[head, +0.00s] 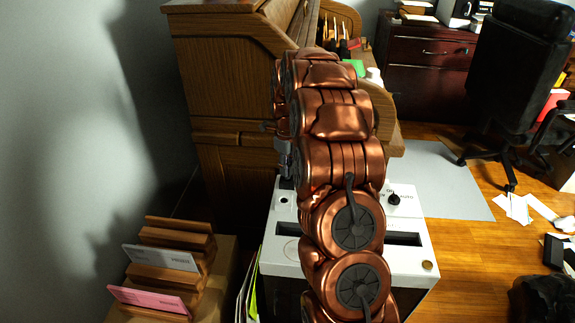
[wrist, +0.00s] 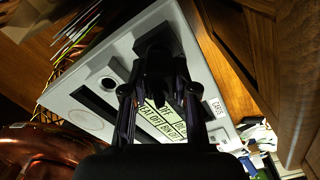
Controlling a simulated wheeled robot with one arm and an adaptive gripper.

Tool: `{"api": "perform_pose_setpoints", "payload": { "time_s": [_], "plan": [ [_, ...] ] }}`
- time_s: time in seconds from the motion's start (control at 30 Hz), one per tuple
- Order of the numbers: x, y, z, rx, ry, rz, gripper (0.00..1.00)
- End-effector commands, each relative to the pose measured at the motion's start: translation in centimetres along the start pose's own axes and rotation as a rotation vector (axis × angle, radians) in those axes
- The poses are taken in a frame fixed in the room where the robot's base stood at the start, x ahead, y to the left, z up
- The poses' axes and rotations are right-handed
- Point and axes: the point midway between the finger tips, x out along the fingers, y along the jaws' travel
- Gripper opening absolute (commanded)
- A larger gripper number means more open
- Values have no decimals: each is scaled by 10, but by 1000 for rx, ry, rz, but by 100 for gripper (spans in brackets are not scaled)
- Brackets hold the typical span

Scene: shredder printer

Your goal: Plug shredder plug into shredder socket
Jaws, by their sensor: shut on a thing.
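In the wrist view, my gripper (wrist: 157,82) is shut on a dark, blocky thing that looks like the shredder plug (wrist: 154,42). The plug is held above the pale shredder top (wrist: 200,62); whether it touches the top is too dark to tell. A round dark hole (wrist: 108,84), which may be the shredder socket, lies left of the fingers. In the head view, the white shredder (head: 410,262) stands behind my copper arm, with a small round hole (head: 284,200) at its back left. My arm hides most of my gripper and the plug there.
A black knob (head: 393,199) stands on the shredder top. A wooden desk (head: 225,95) rises close behind. A wooden letter rack (head: 165,265) with envelopes is at left. A black office chair (head: 518,75) stands at right. Papers (head: 520,207) lie on the floor.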

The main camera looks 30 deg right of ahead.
Motion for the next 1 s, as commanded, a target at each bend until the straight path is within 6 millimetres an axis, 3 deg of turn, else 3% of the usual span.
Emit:
{"api": "perform_pose_setpoints", "payload": {
  "time_s": [0.87,0.9,1.0],
  "plan": [
    [22,0,0,0,1,0,0],
    [21,0,0,0,0,0,32],
    [21,0,0,0,0,0,42]
  ]
}}
